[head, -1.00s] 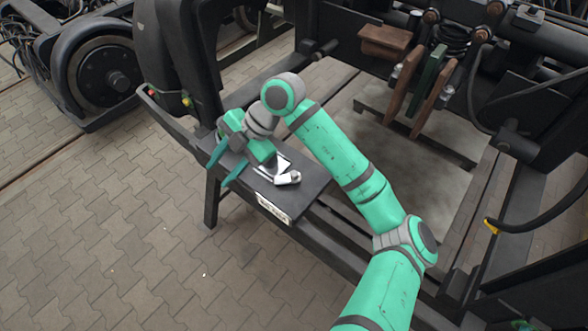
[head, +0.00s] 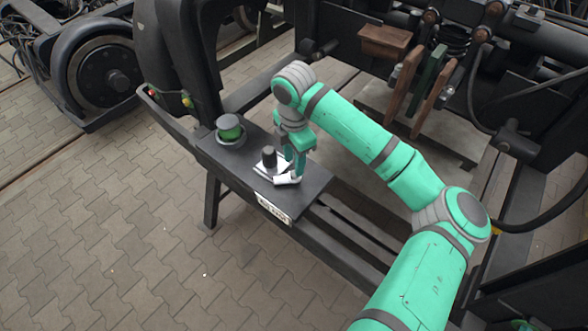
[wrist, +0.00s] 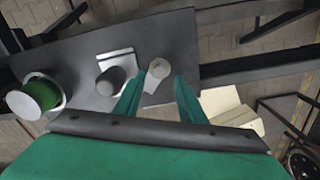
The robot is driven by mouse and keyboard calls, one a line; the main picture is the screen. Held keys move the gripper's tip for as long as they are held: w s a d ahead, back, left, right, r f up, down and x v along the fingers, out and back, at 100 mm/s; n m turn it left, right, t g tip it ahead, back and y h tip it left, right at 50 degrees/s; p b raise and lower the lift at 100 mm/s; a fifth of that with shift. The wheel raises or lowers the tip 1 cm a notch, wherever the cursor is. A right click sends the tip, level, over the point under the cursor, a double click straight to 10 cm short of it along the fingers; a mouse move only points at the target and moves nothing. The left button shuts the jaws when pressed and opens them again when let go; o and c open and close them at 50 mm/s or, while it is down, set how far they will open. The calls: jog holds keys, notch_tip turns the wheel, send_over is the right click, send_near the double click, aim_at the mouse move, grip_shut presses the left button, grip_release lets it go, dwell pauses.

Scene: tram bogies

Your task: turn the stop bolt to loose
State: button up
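A light grey metal piece with a round head (head: 287,179), seemingly the stop bolt, sits near the right end of a dark panel (head: 308,186). It also shows in the wrist view (wrist: 158,72), between the fingertips. My gripper (head: 297,172) points down at this piece. In the wrist view my gripper (wrist: 159,78) is open, with one green finger on each side of the piece. I cannot tell whether the fingers touch it. The fingers hide part of it in the head view.
A dark knob (head: 269,155) on a pale plate stands just left of the grey piece. A green cylinder with a grey cap (head: 229,128) stands at the panel's left end. A white label (head: 273,208) is on the front edge. Paved floor (head: 130,240) lies clear in front.

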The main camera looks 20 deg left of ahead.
aim_at(286, 177)
jog(key=shift+f, duration=2.4)
grip_shut()
